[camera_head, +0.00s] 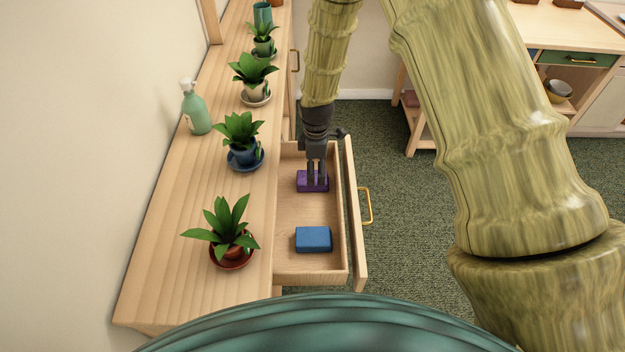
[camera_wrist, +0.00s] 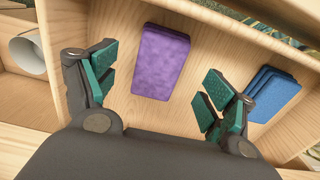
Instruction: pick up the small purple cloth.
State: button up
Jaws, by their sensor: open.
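The small purple cloth (camera_head: 303,181) lies flat on the floor of an open wooden drawer (camera_head: 308,266), towards its far end. In the wrist view the purple cloth (camera_wrist: 161,62) is a whole rectangle showing between and beyond my fingers. My gripper (camera_head: 316,184) points down into the drawer over the cloth and hides part of it in the head view. In the wrist view my gripper (camera_wrist: 157,86) is open, with green pads apart and nothing between them held.
A folded blue cloth (camera_head: 313,239) lies nearer in the same drawer; it also shows in the wrist view (camera_wrist: 271,95). The drawer walls and its front with a brass handle (camera_head: 366,206) are close. Potted plants and a green bottle (camera_head: 196,108) stand on the wooden top (camera_head: 180,225) to the left.

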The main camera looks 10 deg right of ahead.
jog(key=shift+w+a+f+p, duration=0.1)
jog(key=shift+f+p, duration=0.15)
jog(key=shift+f, duration=0.65)
jog(key=shift+s+a+f+p, duration=0.15)
jog(key=shift+f+p, duration=0.15)
jog(key=shift+f, duration=0.55)
jog(key=shift+w+a+f+p, duration=0.15)
jog(key=shift+f+p, duration=0.1)
jog(key=shift+f, duration=0.65)
jog(key=c, duration=1.2)
jog(key=shift+r, duration=0.15)
jog(key=shift+r+b, duration=1)
jog(key=shift+r, duration=3.9)
